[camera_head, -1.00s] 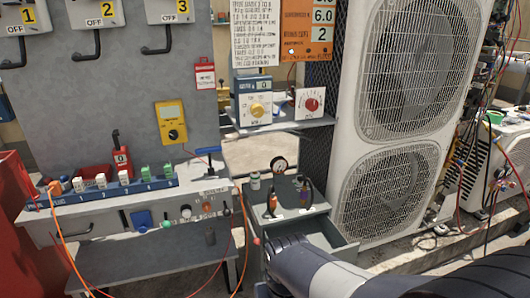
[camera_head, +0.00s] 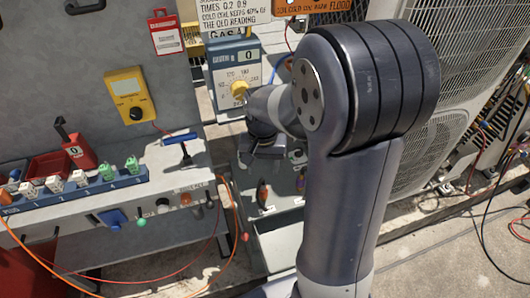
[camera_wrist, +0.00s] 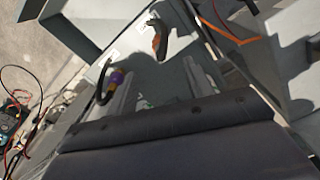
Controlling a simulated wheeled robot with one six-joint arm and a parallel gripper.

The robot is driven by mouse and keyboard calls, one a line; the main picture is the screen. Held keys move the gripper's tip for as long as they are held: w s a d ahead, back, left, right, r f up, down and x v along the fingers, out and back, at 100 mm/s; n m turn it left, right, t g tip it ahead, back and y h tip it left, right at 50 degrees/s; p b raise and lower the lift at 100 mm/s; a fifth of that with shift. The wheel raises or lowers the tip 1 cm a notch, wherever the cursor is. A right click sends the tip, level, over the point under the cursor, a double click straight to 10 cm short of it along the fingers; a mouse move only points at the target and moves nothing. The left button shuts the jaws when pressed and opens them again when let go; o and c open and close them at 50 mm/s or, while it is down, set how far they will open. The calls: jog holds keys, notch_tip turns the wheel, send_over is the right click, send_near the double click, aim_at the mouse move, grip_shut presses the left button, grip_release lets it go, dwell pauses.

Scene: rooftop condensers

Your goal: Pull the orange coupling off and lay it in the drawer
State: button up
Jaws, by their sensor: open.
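The orange coupling (camera_head: 262,192), with a dark end, stands on the grey cabinet top; it also shows in the wrist view (camera_wrist: 160,42). A second coupling with a purple and yellow collar (camera_wrist: 115,80) and a black hose is near the left finger in the wrist view. My gripper (camera_head: 264,150) is above the back of the cabinet top, partly hidden by my arm. In the wrist view my gripper (camera_wrist: 165,88) is open, with the orange coupling beyond the fingertips and nothing clearly between them. The grey drawer (camera_head: 278,246) is open at the cabinet front, partly behind my arm.
A bench (camera_head: 170,160) at left carries a blue strip of numbered plugs (camera_head: 75,190) and a blue-handled lever (camera_head: 181,138). A blue meter with a yellow dial (camera_head: 238,75) stands behind my gripper. The large condenser (camera_head: 440,135) is at right. An orange cable loops at the front left.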

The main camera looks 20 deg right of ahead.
aim_at(263, 184)
notch_tip(263, 184, down, 11)
jog(key=shift+s+r+b, duration=0.1)
jog(key=shift+r+b, duration=0.05)
jog(key=shift+b, duration=0.6)
grip_shut()
dwell(0.5)
